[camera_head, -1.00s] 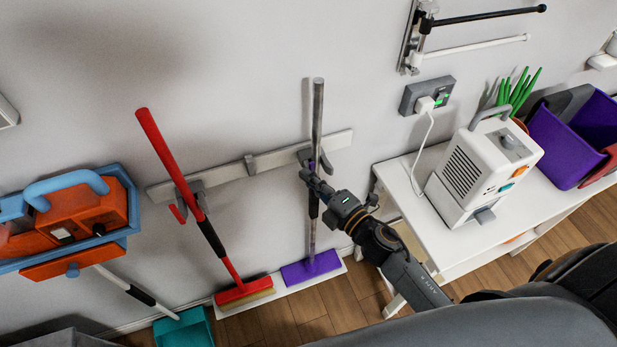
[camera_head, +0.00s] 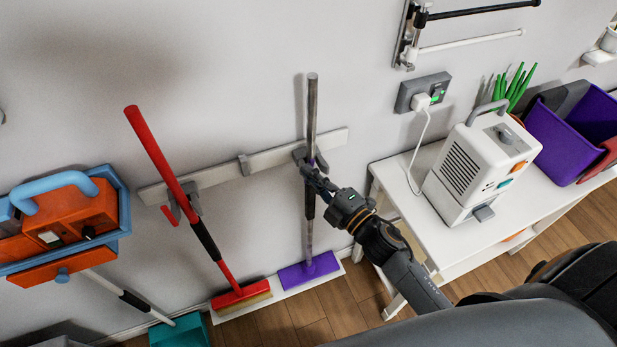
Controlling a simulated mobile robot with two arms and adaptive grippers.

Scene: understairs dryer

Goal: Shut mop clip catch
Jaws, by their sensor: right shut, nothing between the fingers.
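A mop with a grey pole (camera_head: 312,112) and a flat purple head (camera_head: 308,270) stands upright against the wall, its pole at a grey clip (camera_head: 300,154) on the wall rail. A small purple catch (camera_head: 321,162) shows beside the pole at this clip, partly hidden by my gripper; I cannot tell whether it is fully shut. My right gripper (camera_head: 311,176) is shut and empty, its fingertips at the pole just below the clip. Whether they touch the catch is unclear. My left gripper is out of view.
A red broom (camera_head: 160,155) leans in the left clip, whose red catch (camera_head: 169,215) sticks out. The pale rail (camera_head: 268,158) joins both clips. A white table (camera_head: 416,215) with a white appliance (camera_head: 470,170) stands right of my arm. An orange-blue caddy (camera_head: 75,220) is at left.

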